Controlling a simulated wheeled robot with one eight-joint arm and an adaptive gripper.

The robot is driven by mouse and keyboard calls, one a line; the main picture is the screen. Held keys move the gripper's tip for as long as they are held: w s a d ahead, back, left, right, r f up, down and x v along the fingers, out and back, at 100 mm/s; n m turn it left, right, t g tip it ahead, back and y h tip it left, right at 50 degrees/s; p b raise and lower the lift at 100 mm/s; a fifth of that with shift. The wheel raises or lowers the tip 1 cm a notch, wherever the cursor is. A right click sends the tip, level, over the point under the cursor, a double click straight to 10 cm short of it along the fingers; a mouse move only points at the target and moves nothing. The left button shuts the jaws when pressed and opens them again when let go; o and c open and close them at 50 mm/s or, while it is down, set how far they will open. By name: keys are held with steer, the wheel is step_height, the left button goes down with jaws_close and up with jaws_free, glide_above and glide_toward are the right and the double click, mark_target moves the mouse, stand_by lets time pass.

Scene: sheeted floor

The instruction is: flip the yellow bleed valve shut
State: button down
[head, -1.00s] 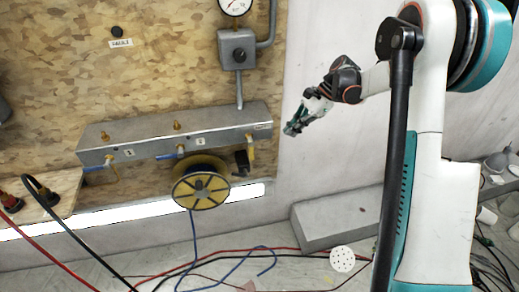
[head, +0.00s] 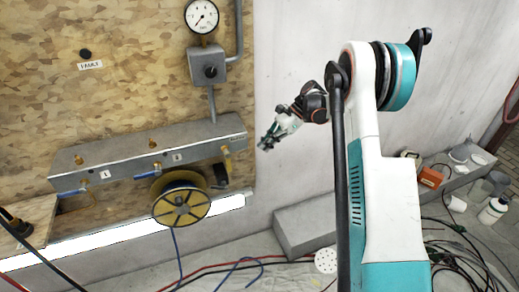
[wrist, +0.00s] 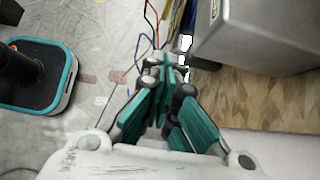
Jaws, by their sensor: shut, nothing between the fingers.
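The yellow bleed valve (head: 227,160) hangs below the right end of the grey manifold (head: 120,148) in the head view. Its handle looks small and roughly upright, pointing down, and its exact setting is hard to tell. My gripper (head: 267,143) is shut and empty, just right of the manifold's end and apart from the valve. In the wrist view the teal fingers of my gripper (wrist: 164,75) are together. The grey manifold also fills the upper right there (wrist: 255,30); the yellow valve is not clear in that view.
Two blue-handled valves (head: 70,194) (head: 140,178) sit on the manifold's left part. A yellow cable reel (head: 182,207) hangs below it. A gauge (head: 202,17) and grey box (head: 207,66) are above. A grey block (head: 305,225) lies on the floor at right, with cables around.

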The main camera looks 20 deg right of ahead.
mark_target(227, 159)
steer(key=a+f+b, duration=0.3)
steer(key=a+f, duration=0.2)
steer(key=a, duration=0.4)
steer(key=shift+a+f, duration=0.35)
steer(key=shift+a+b, duration=0.1)
steer(key=shift+b, duration=0.2)
